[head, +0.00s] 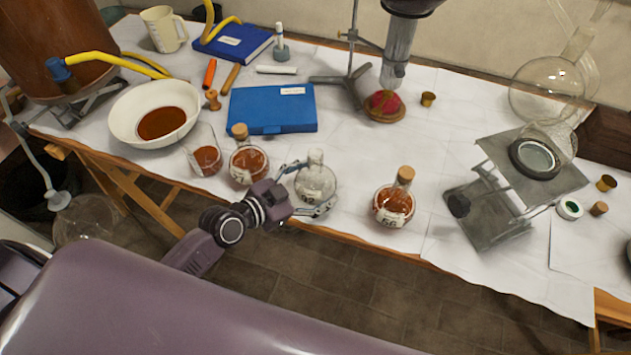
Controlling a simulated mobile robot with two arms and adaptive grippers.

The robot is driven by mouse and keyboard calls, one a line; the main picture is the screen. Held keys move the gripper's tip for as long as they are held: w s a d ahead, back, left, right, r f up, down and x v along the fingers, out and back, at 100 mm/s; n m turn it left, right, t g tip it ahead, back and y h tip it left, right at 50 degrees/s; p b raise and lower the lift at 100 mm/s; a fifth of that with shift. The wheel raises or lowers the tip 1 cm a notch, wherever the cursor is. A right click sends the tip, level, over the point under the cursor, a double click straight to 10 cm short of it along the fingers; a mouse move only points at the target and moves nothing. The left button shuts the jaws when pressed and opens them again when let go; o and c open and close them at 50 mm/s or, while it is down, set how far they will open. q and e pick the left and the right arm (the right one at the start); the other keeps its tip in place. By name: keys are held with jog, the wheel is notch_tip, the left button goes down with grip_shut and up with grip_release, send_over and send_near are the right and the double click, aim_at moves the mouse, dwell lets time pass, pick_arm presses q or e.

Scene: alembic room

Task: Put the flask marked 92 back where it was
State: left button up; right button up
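A clear, uncorked round flask (316,181) stands upright near the table's front edge. Its small label seems to read 92, but it is too blurred to be sure. My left gripper (308,187) is at this flask with one finger at its upper left and the other along its lower front. I cannot tell whether the fingers press on the glass or whether the flask is clear of the table. A corked flask of red-brown powder (393,207) with a blurred number stands to the right. Another corked flask (248,166) stands to the left. My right gripper is not in view.
An open beaker of powder (206,160) and a white bowl (153,113) are on the left. A metal stand (495,215) is on the right.

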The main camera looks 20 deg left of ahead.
pick_arm(q)
jog(key=o, duration=0.4)
jog(key=shift+o, duration=0.2)
jog(key=shift+r, duration=0.15)
jog(key=shift+s+a, duration=0.25)
jog(key=shift+s, duration=0.05)
jog(key=b+v, duration=0.1)
jog(key=v, duration=0.8)
jog(key=shift+s+a, duration=0.1)
jog(key=shift+s, duration=0.2)
jog(key=shift+v, duration=0.85)
jog(key=shift+r, duration=0.15)
